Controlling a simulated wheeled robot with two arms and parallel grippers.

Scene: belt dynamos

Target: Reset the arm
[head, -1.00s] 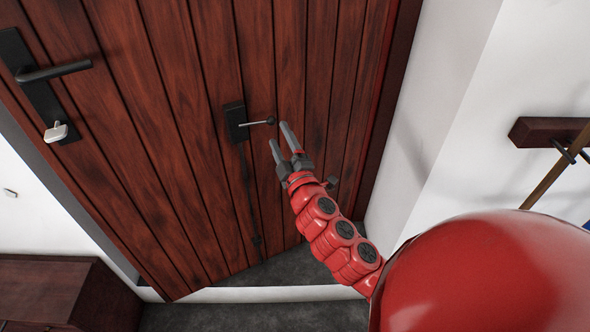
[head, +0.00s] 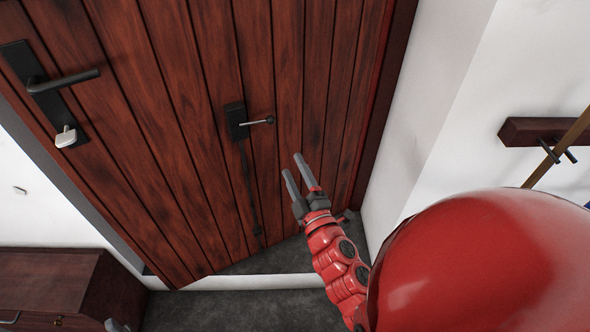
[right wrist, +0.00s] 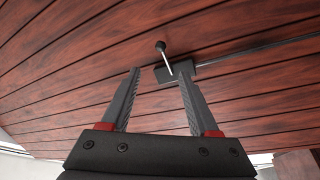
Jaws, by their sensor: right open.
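My right gripper (head: 294,164) is open and empty in front of the wooden door, below and to the right of a small black latch (head: 236,121) with a thin lever ending in a round knob (head: 270,120). The gripper is apart from the lever. In the right wrist view, the two open fingers (right wrist: 160,77) point toward the door, with the latch plate (right wrist: 176,71) and the knob (right wrist: 160,46) beyond them. A light grey tip at the bottom edge of the head view (head: 116,326) may belong to my left gripper; its state cannot be made out.
The plank door (head: 180,160) has a black handle (head: 65,82) with a pale thumb-turn (head: 67,137) at the left. A dark wooden cabinet (head: 60,280) stands at lower left. A wall-mounted wooden rack (head: 525,131) is at the right. A pale threshold (head: 250,282) crosses the floor.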

